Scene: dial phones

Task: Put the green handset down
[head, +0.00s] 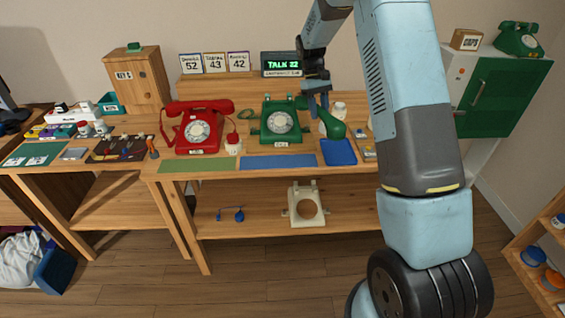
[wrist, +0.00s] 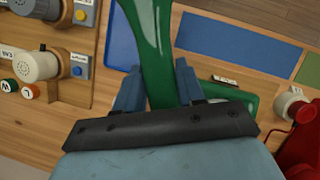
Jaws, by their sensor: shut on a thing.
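My gripper (head: 318,101) is shut on the green handset (head: 334,128), to the right of the green dial phone (head: 280,122). In the wrist view the handset (wrist: 153,45) runs up and away between the two blue fingers of my gripper (wrist: 158,90). One end of it reaches over the blue pad (head: 338,153), which also shows in the wrist view (wrist: 120,42). The green phone's body (wrist: 228,98) is partly hidden beside my gripper there. I cannot tell how high the handset is above the table.
A red phone (head: 198,132) with its handset on top stands to the left. A blue mat (head: 277,162) lies in front of the green phone. Knobs and buttons on a wooden panel (wrist: 62,30) are close on the wrist view's left. A lit display (head: 281,64) stands behind.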

